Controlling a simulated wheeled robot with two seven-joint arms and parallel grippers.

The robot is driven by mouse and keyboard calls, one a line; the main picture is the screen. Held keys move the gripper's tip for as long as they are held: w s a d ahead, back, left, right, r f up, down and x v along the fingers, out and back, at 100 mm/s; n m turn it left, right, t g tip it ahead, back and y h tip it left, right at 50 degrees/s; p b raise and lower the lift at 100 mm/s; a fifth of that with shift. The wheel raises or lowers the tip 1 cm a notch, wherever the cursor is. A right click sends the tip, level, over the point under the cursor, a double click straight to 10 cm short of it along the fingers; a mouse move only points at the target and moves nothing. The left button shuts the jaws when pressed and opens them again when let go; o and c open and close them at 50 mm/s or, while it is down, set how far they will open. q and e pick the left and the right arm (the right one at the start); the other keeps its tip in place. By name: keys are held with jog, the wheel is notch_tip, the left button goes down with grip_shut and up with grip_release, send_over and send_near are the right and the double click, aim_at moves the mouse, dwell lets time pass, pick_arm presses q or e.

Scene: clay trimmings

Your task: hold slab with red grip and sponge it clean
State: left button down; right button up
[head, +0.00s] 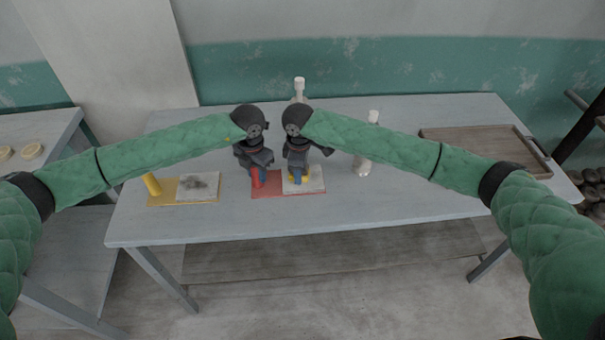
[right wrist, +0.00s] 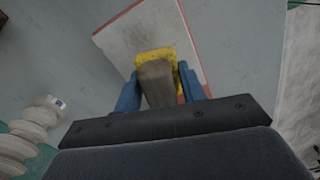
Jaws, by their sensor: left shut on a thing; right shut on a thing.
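The red grip (head: 255,180) stands upright at the left end of a red board (head: 268,192). A pale slab (head: 317,186) lies on the board's right part; it also shows in the right wrist view (right wrist: 128,42), with no clear dark stain on the visible part. My left gripper (head: 259,177) is shut on the red grip. My right gripper (head: 295,177) is shut on the brown-grey handle of the yellow sponge (right wrist: 152,56). The sponge is over the slab and appears to touch it; the slab beneath the sponge is hidden.
A yellow board (head: 160,198) with a yellow grip (head: 152,184) and a slab with a dark smudge (head: 198,187) lies at left. White bottles stand behind (head: 299,88) and right (head: 363,163). A wooden tray (head: 480,147) lies far right. The table's front is clear.

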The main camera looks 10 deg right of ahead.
jog(key=shift+w+f, duration=0.15)
jog(key=shift+w, duration=0.65)
jog(key=shift+w+a+f, duration=0.1)
jog(key=shift+w+a, duration=0.2)
jog(key=shift+a, duration=0.15)
jog(key=shift+a+f, duration=0.1)
jog(key=shift+a, duration=0.3)
jog(key=shift+s+a, duration=0.2)
jog(key=shift+s+r, duration=0.2)
jog(key=shift+s, duration=0.5)
jog(key=shift+s+f, duration=0.2)
jog(key=shift+s, duration=0.25)
jog(key=shift+s+r, duration=0.15)
jog(key=shift+s, duration=0.55)
jog(key=shift+r, duration=4.15)
jog(key=shift+w, duration=0.1)
